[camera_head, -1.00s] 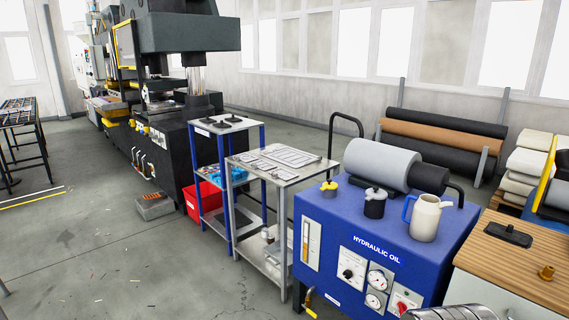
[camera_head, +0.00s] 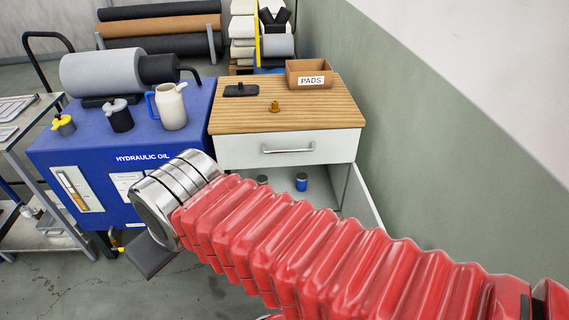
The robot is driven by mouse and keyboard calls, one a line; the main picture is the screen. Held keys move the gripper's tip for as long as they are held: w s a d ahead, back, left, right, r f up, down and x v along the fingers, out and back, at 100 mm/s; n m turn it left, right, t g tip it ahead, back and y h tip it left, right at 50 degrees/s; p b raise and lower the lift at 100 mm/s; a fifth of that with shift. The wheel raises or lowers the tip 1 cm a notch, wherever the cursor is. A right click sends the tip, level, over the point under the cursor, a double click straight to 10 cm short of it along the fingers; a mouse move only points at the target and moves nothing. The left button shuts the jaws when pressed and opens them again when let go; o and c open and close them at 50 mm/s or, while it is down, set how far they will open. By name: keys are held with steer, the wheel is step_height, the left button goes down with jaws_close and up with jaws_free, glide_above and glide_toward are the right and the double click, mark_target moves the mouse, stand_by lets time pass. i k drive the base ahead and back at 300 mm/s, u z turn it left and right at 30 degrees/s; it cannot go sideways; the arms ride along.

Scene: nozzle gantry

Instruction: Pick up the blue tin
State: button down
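A small blue tin (camera_head: 301,182) with a dark top stands upright on the low shelf under the wooden-topped cabinet (camera_head: 310,146). A darker, greyish tin (camera_head: 262,180) stands to its left, partly hidden by my arm. My arm crosses the lower picture in front of the cabinet. At its left end, past the silver wrist, a dark flat piece that seems to be part of my gripper (camera_head: 150,256) shows over the floor, left of the blue tin and apart from it. Its fingers cannot be made out.
The cabinet has a closed drawer with a handle (camera_head: 289,150). On its top are a PADS box (camera_head: 310,74), a brass fitting (camera_head: 274,106) and a black tool (camera_head: 240,90). The blue hydraulic oil unit (camera_head: 125,137) stands left; a wall (camera_head: 440,130) closes the right side.

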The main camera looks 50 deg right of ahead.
mark_target(301, 178)
steer(key=z, duration=1.15)
steer(key=k, duration=0.4)
steer(key=z, duration=0.55)
steer(key=i, duration=0.5)
steer(key=u, duration=0.05)
